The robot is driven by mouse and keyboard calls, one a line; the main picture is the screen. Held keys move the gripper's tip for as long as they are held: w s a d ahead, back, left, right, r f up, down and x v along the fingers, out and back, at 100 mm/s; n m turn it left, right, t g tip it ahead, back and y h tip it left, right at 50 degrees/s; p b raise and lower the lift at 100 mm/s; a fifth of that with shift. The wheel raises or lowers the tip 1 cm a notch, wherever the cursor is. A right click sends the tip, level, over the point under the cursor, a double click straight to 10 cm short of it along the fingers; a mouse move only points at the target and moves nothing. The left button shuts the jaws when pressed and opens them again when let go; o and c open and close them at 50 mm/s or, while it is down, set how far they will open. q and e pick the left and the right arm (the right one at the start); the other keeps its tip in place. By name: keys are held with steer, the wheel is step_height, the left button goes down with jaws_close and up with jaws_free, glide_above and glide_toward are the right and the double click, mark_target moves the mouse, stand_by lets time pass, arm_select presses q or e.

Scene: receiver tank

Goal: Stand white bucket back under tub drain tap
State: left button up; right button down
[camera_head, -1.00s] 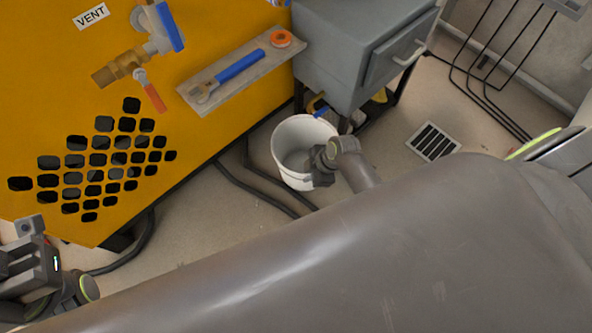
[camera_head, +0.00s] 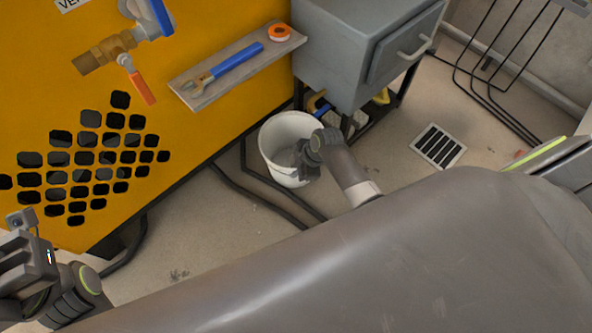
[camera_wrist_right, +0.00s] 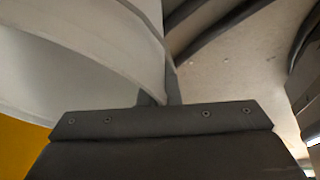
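The white bucket (camera_head: 272,152) is on the floor side of the grey tub (camera_head: 340,50), open end up, in front and left of the tub's underside. It looks close to upright; I cannot tell whether its base touches the floor. A blue-handled tap (camera_head: 317,103) shows under the tub, just behind the bucket's rim. My right gripper (camera_head: 306,160) is at the bucket's right side; in the right wrist view the bucket wall (camera_wrist_right: 85,60) runs between its narrow fingers (camera_wrist_right: 160,97), which look shut on it. My left gripper (camera_head: 22,240) is at lower left, its fingertips unclear.
The yellow cabinet (camera_head: 40,120) stands left, with a shelf (camera_head: 210,92) holding a blue-handled wrench and orange tape. Black hoses (camera_head: 245,190) run along the floor beside the bucket. A floor grate (camera_head: 437,146) lies right; tub legs stand behind.

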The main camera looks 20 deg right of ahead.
steer(key=shift+f, duration=0.1)
steer(key=c, duration=2)
jaws_free()
steer(key=shift+c, duration=0.2)
steer(key=o, duration=0.4)
